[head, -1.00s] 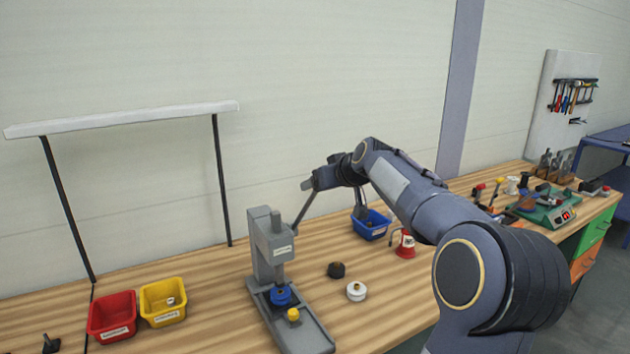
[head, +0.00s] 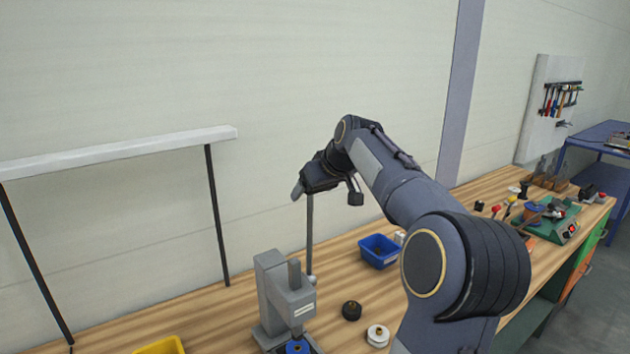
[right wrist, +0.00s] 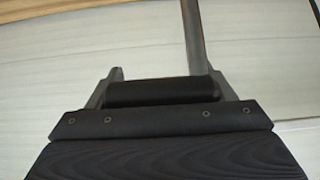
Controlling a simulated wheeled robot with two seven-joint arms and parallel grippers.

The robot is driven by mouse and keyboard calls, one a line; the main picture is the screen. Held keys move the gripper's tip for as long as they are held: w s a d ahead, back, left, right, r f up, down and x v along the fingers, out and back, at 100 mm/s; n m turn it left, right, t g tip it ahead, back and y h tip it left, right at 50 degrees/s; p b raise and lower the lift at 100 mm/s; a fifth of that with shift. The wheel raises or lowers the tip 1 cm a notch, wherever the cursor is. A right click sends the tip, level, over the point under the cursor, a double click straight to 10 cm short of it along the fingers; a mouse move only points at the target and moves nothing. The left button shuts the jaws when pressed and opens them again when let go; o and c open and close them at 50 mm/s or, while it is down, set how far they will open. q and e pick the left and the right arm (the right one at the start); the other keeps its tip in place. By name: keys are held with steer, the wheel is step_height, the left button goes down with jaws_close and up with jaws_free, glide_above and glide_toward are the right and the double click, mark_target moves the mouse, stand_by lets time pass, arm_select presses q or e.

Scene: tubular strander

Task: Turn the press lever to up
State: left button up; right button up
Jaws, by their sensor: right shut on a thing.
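The grey press (head: 280,295) stands on the wooden bench, at the bottom of the head view. Its lever (head: 310,235) is a grey rod that rises almost vertically from a pivot at the press's right side. My right gripper (head: 299,189) is at the lever's top end and shut on it. In the right wrist view, the gripper (right wrist: 160,85) has the black lever grip (right wrist: 155,92) lying across between its fingers, and the grey lever rod (right wrist: 195,40) runs away from it. A blue part (head: 297,347) sits under the press head. My left gripper is not in view.
A black round part (head: 351,311) and a white one (head: 377,335) lie right of the press. A blue bin (head: 379,251) stands behind them. A yellow bin (head: 160,346) is at the lower left. A shelf frame (head: 120,153) stands at the back left.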

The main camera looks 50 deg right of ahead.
steer(key=shift+w+f+g, duration=0.5)
steer(key=shift+w+f, duration=0.05)
steer(key=shift+w, duration=0.15)
steer(key=shift+w+d+f, duration=0.1)
steer(key=shift+w+d, duration=0.05)
steer(key=shift+w, duration=0.15)
stand_by(1.9)
steer(key=o, duration=1.1)
steer(key=shift+c, duration=0.2)
steer(key=o, duration=0.3)
steer(key=shift+w+d, duration=0.1)
steer(key=shift+w, duration=0.05)
steer(key=shift+o, duration=0.2)
steer(key=shift+r, duration=0.25)
steer(key=shift+r, duration=0.1)
steer(key=v, duration=0.7)
steer(key=shift+s+r+b, duration=0.25)
steer(key=shift+s+b, duration=0.05)
steer(key=shift+b, duration=0.05)
